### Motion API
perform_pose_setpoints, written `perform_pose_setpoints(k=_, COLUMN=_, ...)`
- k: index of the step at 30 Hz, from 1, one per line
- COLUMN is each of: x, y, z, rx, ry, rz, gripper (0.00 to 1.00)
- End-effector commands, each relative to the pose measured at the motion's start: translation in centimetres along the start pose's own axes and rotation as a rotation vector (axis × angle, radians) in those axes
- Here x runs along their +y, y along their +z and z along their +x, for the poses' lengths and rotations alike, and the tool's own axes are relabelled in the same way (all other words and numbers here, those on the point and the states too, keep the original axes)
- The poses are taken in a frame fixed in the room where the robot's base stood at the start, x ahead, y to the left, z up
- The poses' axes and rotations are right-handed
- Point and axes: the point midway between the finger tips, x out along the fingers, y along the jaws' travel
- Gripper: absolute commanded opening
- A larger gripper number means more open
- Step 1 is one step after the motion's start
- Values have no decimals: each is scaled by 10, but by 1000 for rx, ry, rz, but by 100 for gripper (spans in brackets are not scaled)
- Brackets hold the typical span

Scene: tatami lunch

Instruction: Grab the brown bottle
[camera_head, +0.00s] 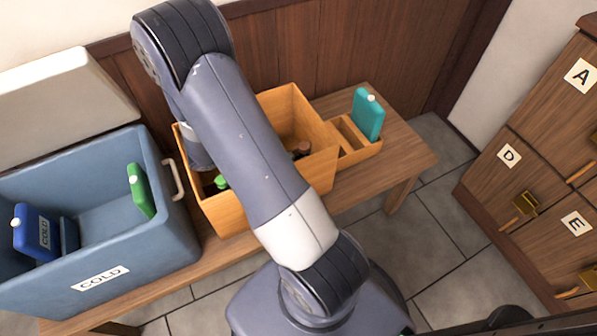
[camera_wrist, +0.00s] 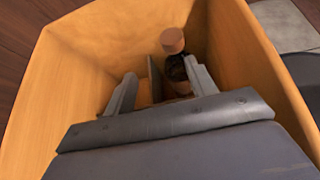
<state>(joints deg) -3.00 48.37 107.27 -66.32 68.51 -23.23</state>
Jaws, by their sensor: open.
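The brown bottle (camera_wrist: 178,76) stands in the wooden box, with a dark body and a lighter brown cap, in the wrist view. My gripper (camera_wrist: 160,70) is open and points down into the box. Its right finger overlaps the bottle's right side in the picture, and its left finger is apart to the left. I cannot tell whether the right finger touches the bottle. The bottle's lower part is hidden. In the head view my arm hides the gripper.
The wooden box (camera_head: 322,165) has high walls and a thin divider (camera_wrist: 155,80) beside the bottle. A green item (camera_head: 221,182) lies in its left part. A blue cooler (camera_head: 150,255) stands left; a small tray (camera_head: 362,153) with a teal bottle (camera_head: 368,115) stands right.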

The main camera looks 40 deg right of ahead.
Motion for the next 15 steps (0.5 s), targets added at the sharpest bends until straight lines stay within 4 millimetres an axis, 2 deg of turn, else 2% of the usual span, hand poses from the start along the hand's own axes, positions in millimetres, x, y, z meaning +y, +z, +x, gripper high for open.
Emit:
perform_pose_setpoints(k=1, x=-7, y=-3, z=11, rx=-25, ry=-24, rz=-9, gripper=54)
perform_pose_setpoints(k=4, x=-16, y=0, z=21, rx=-54, ry=-53, rz=-12, gripper=54)
perform_pose_setpoints(k=15, x=-21, y=2, z=58, rx=-63, ry=-64, rz=-11, gripper=54)
